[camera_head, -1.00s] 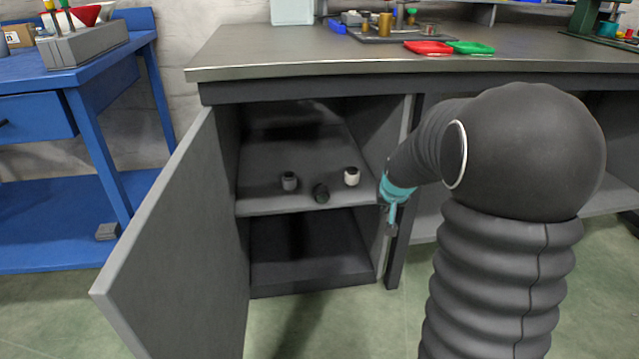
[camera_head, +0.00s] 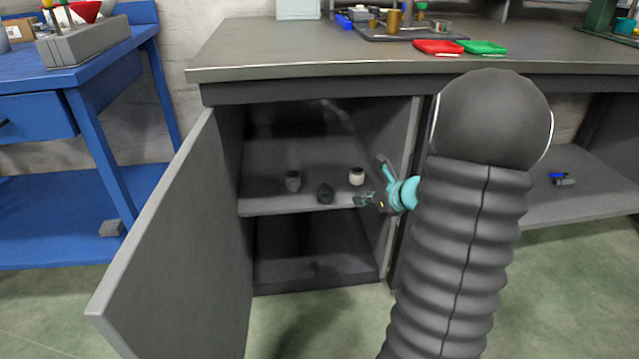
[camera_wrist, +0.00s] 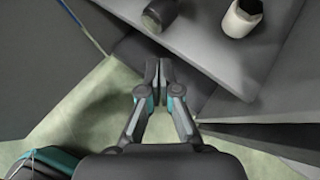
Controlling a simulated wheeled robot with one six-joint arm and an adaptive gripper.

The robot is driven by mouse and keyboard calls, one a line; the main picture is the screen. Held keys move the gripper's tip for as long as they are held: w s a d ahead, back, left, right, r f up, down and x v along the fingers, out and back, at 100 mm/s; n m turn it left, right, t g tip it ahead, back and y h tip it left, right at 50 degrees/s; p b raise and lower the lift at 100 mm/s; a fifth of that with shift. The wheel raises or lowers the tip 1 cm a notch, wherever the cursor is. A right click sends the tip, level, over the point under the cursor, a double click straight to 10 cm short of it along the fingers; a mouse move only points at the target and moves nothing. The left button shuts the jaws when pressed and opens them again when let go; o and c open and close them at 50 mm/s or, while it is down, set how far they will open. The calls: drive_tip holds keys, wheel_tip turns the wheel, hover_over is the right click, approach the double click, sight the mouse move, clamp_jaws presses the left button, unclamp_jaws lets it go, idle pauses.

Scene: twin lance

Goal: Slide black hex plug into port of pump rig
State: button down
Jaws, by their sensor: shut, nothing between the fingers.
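A black plug (camera_head: 325,193) lies near the front edge of the cabinet shelf; the wrist view shows a dark plug (camera_wrist: 160,15) at the top. A grey plug (camera_head: 293,181) stands to its left and a white plug (camera_head: 357,176) to its right; the white one also shows in the wrist view (camera_wrist: 242,17). My gripper (camera_head: 362,200) is at the right of the shelf opening, fingers toward the plugs. In the wrist view its fingertips (camera_wrist: 158,77) are together and empty, apart from the plugs. I cannot make out which thing is the pump rig.
The cabinet door (camera_head: 180,235) stands open at the left. The workbench top (camera_head: 290,48) overhangs the shelf (camera_head: 270,206). A dark tray of parts (camera_head: 378,38), a red dish (camera_head: 438,47) and a green dish (camera_head: 482,47) are on the bench. A blue table (camera_head: 85,60) stands left.

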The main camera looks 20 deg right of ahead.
sight(329, 191)
drive_tip(key=w+a, duration=0.1)
drive_tip(key=w, duration=0.2)
drive_tip(key=w+a, duration=0.2)
drive_tip(key=w, duration=0.2)
drive_tip(key=w+a, duration=0.1)
drive_tip(key=w, duration=0.3)
drive_tip(key=shift+w+a, duration=0.1)
drive_tip(key=shift+a, duration=0.1)
drive_tip(key=shift+f, duration=0.55)
drive_tip(key=shift+f+b, duration=0.2)
drive_tip(key=shift+b, duration=0.3)
drive_tip(key=shift+f, duration=0.1)
